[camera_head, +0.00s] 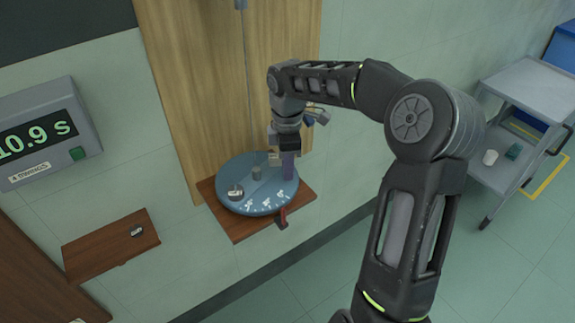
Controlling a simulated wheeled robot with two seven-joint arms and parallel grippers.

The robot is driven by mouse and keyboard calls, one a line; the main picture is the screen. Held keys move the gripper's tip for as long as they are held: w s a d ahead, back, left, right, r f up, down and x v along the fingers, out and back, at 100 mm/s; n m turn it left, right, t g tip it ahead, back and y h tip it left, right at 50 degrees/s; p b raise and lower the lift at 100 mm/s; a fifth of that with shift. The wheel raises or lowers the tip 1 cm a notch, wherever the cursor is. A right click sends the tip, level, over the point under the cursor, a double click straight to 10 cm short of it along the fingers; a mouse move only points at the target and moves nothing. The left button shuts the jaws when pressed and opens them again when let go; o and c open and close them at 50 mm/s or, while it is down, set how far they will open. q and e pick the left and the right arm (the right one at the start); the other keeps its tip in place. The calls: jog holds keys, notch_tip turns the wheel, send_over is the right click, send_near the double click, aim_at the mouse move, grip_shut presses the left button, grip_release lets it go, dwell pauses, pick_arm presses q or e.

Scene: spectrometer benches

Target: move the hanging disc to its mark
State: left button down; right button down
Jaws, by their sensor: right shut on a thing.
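The blue round disc (225,176) hangs at the end of a thin upright rod (247,85) in front of a wooden board. White marks show along its front edge, and a red pointer (282,218) stands just at that edge. A grey hub and a small metal piece (236,192) sit on the disc. My left gripper is out of view.
A brown shelf (238,228) is under the disc. A lower left shelf (90,255) holds a small dark item (136,231). A wall timer (45,133) reads 10.9 s. A grey cart (540,95) stands at right, with clear floor in front.

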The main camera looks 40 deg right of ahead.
dwell(0.4)
jog(key=shift+s+a+f+m+b, duration=0.1)
jog(key=shift+s+a+m+b, duration=0.35)
jog(key=shift+m+b, duration=0.3)
jog(key=shift+s+a+m, duration=0.15)
jog(key=shift+a+m, duration=0.1)
jog(key=shift+m, duration=0.3)
jog(key=shift+s+a+m, duration=0.2)
jog(key=shift+m, duration=0.2)
jog(key=c, duration=1.3)
grip_release()
jog(key=shift+o, duration=0.2)
jog(key=shift+r, duration=0.2)
